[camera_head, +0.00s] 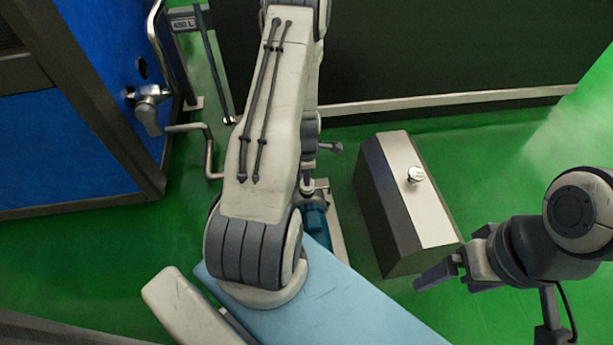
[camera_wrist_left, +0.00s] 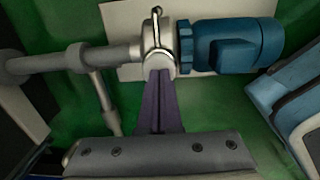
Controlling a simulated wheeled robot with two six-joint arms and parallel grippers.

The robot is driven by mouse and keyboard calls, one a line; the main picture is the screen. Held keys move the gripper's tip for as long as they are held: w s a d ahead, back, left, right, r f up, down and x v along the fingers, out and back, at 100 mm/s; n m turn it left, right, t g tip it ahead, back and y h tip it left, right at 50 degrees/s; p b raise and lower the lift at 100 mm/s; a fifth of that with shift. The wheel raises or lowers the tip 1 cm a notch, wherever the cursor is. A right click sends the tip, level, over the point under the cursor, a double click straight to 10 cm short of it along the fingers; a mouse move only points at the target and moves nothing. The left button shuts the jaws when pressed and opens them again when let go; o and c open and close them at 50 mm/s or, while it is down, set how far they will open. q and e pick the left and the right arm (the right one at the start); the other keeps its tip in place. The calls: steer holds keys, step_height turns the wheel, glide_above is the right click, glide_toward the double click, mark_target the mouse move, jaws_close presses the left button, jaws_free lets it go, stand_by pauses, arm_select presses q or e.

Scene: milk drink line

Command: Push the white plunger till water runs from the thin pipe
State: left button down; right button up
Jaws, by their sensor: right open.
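A short pale knob (camera_head: 415,174), which looks like the white plunger, stands on the light top of a dark box. My right gripper (camera_head: 447,279) is open, below and to the right of that box, apart from the knob. A thin bent grey pipe (camera_head: 207,150) shows beside the blue cabinet; no water is visible from it. My left gripper (camera_wrist_left: 158,74) shows in the left wrist view with its dark purple fingers together, their tips at the pump's metal head (camera_wrist_left: 158,45). Whether they touch it is unclear. In the head view my left arm hides these fingers.
The dark box (camera_head: 388,200) stands on the green floor. A blue pump motor (camera_wrist_left: 232,45) and grey pipes (camera_wrist_left: 110,60) lie around my left fingers. A blue cabinet (camera_head: 60,140) with a tap (camera_head: 148,105) is at left. Floor right of the box is clear.

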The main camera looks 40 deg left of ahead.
arm_select(q)
step_height(320, 180, up, 14)
steer(key=p, duration=1.3)
steer(key=shift+s, duration=0.2)
steer(key=w+d+r+m, duration=0.2)
steer(key=d+r+m, duration=1.5)
steer(key=d, duration=0.4)
steer(key=s+d+r+m, duration=0.5)
steer(key=s+r+m, duration=0.1)
steer(key=s+m, duration=0.3)
steer(key=s+d+r+m+h, duration=0.1)
steer(key=s+d+r+m, duration=0.4)
steer(key=s+m, duration=0.4)
steer(key=shift+r, duration=0.7)
